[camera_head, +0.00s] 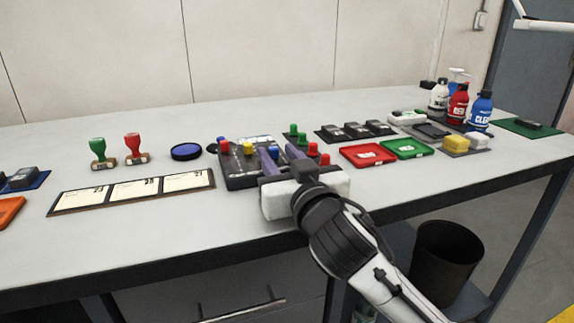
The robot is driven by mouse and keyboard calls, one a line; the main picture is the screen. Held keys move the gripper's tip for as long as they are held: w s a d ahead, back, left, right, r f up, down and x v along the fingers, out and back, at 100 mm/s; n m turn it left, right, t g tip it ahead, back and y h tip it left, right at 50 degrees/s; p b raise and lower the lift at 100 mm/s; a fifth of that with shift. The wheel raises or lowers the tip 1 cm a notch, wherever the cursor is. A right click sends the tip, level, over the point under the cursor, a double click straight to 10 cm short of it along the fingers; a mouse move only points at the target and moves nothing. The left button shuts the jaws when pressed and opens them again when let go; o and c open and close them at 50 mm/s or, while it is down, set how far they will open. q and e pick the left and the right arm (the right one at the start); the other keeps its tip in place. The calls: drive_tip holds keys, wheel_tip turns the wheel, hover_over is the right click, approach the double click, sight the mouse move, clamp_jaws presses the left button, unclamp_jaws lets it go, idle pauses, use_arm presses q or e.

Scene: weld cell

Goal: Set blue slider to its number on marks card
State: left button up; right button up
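A dark slider panel (238,177) lies on the bench with a red knob (223,146), a yellow knob (248,148) and a blue knob (275,153). My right gripper (277,150) reaches over the panel from the front, its two purple fingers apart. The blue knob shows between the fingers; I cannot tell whether they touch it. The gripper hides the panel's right part. A pale card (254,140) lies behind the panel, its writing too small to read; I cannot tell if it is the marks card. My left gripper is not in view.
A framed row of three cards (133,191) lies left of the panel. Green (98,153) and red (135,149) stamps and a blue disc (186,152) stand behind it. Red (367,155) and green (408,149) trays and several bottles (458,104) are on the right.

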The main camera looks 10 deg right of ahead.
use_arm(q)
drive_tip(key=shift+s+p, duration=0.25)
drive_tip(key=shift+p, duration=0.25)
use_arm(e)
drive_tip(key=s, duration=0.3)
drive_tip(key=s+d, duration=0.1)
drive_tip(key=s, duration=0.5)
drive_tip(key=shift+s+d, duration=0.1)
drive_tip(key=shift+d, duration=0.25)
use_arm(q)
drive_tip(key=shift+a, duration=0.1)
